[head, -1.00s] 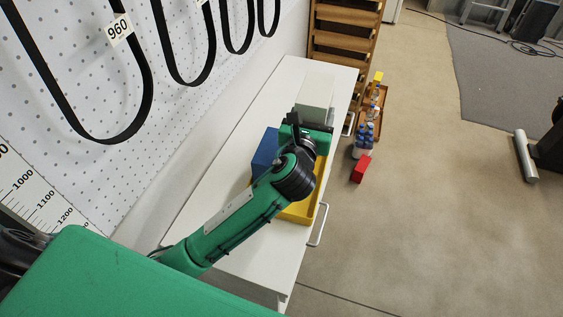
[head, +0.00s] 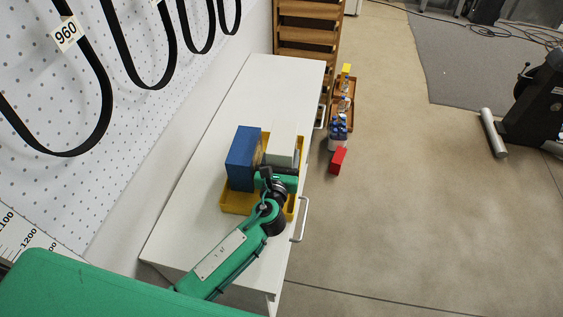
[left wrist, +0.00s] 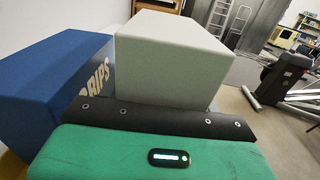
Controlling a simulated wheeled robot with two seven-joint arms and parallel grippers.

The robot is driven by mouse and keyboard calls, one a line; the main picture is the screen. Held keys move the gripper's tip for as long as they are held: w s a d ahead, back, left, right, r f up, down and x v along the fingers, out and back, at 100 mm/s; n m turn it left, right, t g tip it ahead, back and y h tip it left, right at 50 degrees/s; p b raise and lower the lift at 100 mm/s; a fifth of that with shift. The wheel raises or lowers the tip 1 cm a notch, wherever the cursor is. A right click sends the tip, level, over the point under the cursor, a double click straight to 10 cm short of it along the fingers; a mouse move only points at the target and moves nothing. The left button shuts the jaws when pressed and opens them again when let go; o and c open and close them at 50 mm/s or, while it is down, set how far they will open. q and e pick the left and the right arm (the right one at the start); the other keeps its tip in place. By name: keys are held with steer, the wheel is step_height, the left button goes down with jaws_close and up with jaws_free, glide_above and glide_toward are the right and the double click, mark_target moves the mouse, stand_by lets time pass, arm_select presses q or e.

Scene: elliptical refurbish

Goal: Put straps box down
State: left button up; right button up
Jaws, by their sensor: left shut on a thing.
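A light grey box (head: 286,140), which I take to be the straps box, is in the head view, upright at the right side of a yellow tray (head: 235,204). My left gripper (head: 279,178) is shut on its near side. In the left wrist view the grey box (left wrist: 173,58) fills the middle, just beyond the dark jaw edge. A blue box (head: 243,156) with pale lettering stands in the tray to its left; it also shows in the left wrist view (left wrist: 45,85). I cannot tell whether the grey box's bottom touches the tray. My right gripper is not in view.
The tray stands on a long white cabinet top (head: 240,95), bare beyond it. A tan item (head: 261,153) sits between the boxes. A wooden shelf (head: 306,45) is at the far end. A red box (head: 338,160) and bottles stand right of the cabinet.

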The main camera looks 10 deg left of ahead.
arm_select(q)
step_height(320, 180, down, 2)
steer(key=shift+f, duration=0.2)
steer(key=o, duration=1.2)
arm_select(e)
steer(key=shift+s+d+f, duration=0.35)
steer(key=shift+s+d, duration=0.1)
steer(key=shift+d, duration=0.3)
